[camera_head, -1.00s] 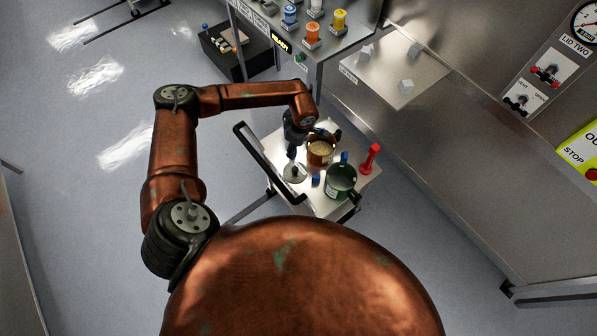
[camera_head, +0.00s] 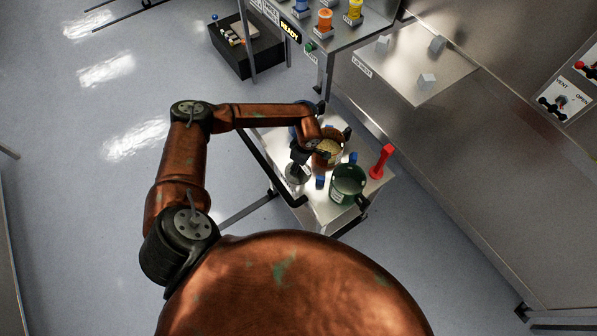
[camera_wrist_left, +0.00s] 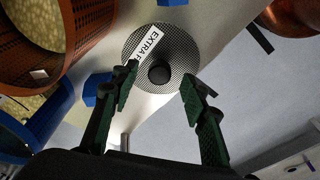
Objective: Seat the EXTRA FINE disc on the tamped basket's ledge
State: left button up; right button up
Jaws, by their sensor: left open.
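The EXTRA FINE disc (camera_wrist_left: 181,58) is a round, grey, perforated plate with a white label, partly readable, and a black knob. It lies on the cart top, and in the head view it shows as a pale round (camera_head: 299,176). My left gripper (camera_wrist_left: 158,82) is open, its green-padded fingers either side of the knob's line and apart from it. In the head view the gripper (camera_head: 300,158) is just above the disc. The copper perforated basket (camera_wrist_left: 84,25) with tan grounds stands beside the disc; in the head view my wrist partly covers it (camera_head: 335,158). My right gripper is not in view.
On the cart (camera_head: 318,212) stand a dark green pot (camera_head: 347,186), a red upright tool (camera_head: 382,160) and small blue blocks (camera_head: 320,182). A blue-edged perforated part (camera_wrist_left: 40,125) is at lower left in the wrist view.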

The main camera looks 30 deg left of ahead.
aim_at(304, 174)
pick_arm(q)
jog(key=f, duration=0.2)
jog(key=shift+a+f, duration=0.25)
jog(key=shift+f, duration=0.1)
jog(key=shift+c, duration=0.5)
grip_shut()
